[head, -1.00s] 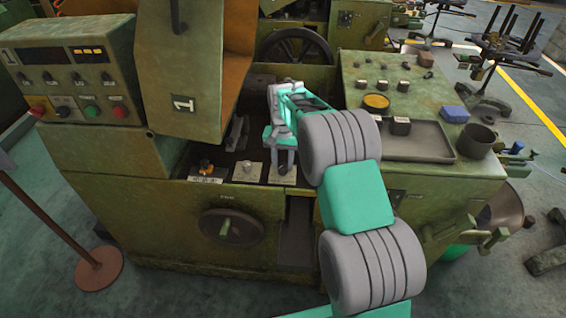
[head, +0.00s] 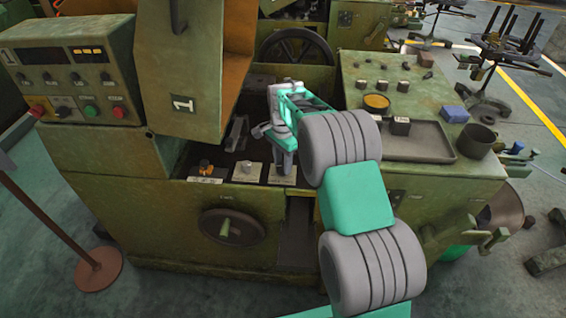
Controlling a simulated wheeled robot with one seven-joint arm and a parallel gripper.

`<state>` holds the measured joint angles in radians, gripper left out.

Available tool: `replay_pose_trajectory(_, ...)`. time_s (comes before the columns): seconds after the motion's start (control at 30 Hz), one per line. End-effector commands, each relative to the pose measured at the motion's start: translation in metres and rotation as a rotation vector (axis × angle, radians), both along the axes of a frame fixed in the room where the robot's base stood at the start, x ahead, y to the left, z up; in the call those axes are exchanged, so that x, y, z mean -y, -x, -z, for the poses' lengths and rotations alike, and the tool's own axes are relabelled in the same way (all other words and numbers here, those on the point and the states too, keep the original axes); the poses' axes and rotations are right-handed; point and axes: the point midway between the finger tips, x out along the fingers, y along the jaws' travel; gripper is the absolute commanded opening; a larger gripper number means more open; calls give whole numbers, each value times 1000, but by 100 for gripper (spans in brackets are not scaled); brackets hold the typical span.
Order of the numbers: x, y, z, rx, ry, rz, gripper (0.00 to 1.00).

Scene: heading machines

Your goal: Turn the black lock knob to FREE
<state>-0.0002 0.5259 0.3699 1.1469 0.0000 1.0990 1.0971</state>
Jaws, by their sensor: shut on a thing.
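My gripper (head: 283,168) points down at the rightmost of three small label plates on the front ledge of the green machine. It is shut on the black lock knob there; the fingers and wrist hide the knob itself. A bare part of the rightmost plate (head: 275,181) shows beside the fingertips. The lettering on it is too small to read, so I cannot tell which mark the knob points to.
Left of my gripper stand a grey knob (head: 247,166) on the middle plate and an orange-brass knob (head: 205,165) on the left plate. A handwheel (head: 231,226) is on the front face below. An orange-edged guard panel (head: 205,80) rises at the left.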

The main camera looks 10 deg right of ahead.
Motion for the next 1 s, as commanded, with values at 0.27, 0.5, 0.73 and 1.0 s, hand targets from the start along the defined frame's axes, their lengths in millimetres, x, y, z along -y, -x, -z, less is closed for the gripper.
replay_pose_trajectory(0.27,0,0,0,0,0,20,0)
replay_pose_trajectory(0.5,0,0,0,0,0,19,34)
replay_pose_trajectory(0.73,0,0,0,0,0,18,53)
replay_pose_trajectory(1.0,0,0,-1,0,0,18,55)
